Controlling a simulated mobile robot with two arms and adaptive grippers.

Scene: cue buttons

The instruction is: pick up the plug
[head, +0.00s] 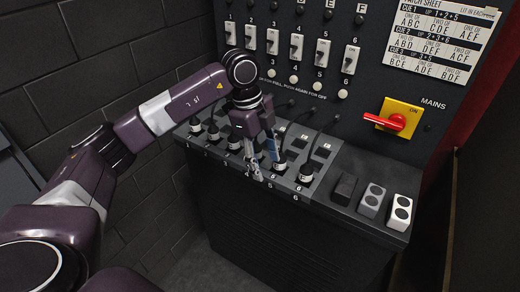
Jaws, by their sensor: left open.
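Several black plugs with cables and pale bands stand upright in a numbered row on the console shelf. Two stand at the left (213,131), and one stands at the right end (306,173) by the number 6. Another plug (281,166) is by the number 5, close to the right of my left gripper. My left gripper (265,163) points down over the middle of the row, with its jaws open. The gripper hides part of the row, and I cannot tell whether a plug is between its fingers. My right gripper is out of view.
The upright panel behind holds numbered toggle switches (296,46), a red mains switch (397,122) on a yellow plate and a patch sheet (440,38). Blocks, including a white one (401,212), sit right of the row. A brick wall (100,75) is at left.

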